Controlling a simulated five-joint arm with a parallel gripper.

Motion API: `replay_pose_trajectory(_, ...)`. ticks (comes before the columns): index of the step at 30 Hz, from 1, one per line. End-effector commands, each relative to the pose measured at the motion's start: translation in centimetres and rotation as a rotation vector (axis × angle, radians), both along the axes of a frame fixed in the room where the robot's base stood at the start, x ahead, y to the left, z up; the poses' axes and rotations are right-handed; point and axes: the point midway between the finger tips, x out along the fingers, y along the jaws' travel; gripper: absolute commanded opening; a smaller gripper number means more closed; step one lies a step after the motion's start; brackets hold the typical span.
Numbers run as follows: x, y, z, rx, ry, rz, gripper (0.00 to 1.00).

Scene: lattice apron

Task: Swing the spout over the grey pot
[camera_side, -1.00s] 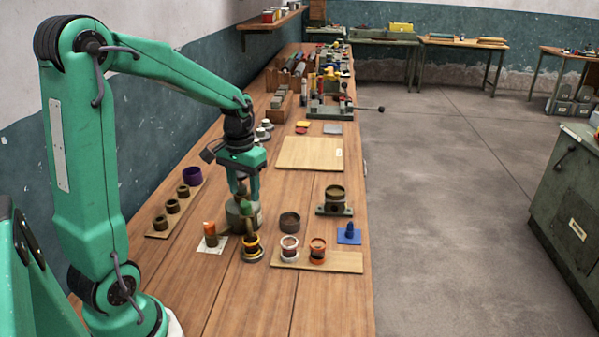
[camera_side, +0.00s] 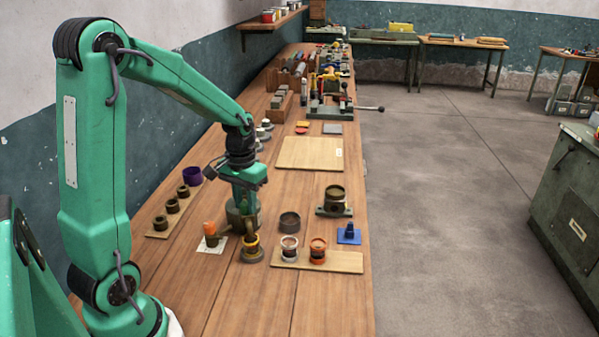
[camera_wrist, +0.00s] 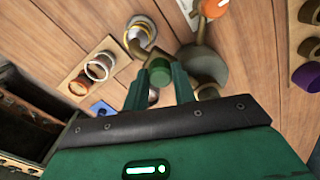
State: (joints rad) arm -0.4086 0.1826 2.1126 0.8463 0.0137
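The spout (camera_side: 248,237) is a brownish bent pipe. It comes off a grey-green round body (camera_wrist: 206,65), and its end is at the yellow-banded pot (camera_side: 252,252). A green upright handle (camera_wrist: 158,74) stands on the spout. My gripper (camera_wrist: 160,82) is down over the handle, with one finger on each side. It looks open, with a gap beside the handle; contact at the tips is unclear. A dark grey pot (camera_side: 289,222) stands to the right of the spout in the side view, apart from it. I cannot make it out in the wrist view.
A pale-banded cup (camera_side: 289,247) and an orange-banded cup (camera_side: 317,250) stand on a wooden board (camera_side: 340,262). An orange-topped piece (camera_side: 210,234) stands on a white card at left. A dark pot on a stand (camera_side: 334,198) and a blue piece (camera_side: 349,233) are at right.

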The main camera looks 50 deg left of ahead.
Motion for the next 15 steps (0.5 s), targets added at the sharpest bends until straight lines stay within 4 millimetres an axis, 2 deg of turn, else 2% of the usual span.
replay_pose_trajectory(15,0.61,-0.27,0.02,-0.001,0.002,0.073,0.0)
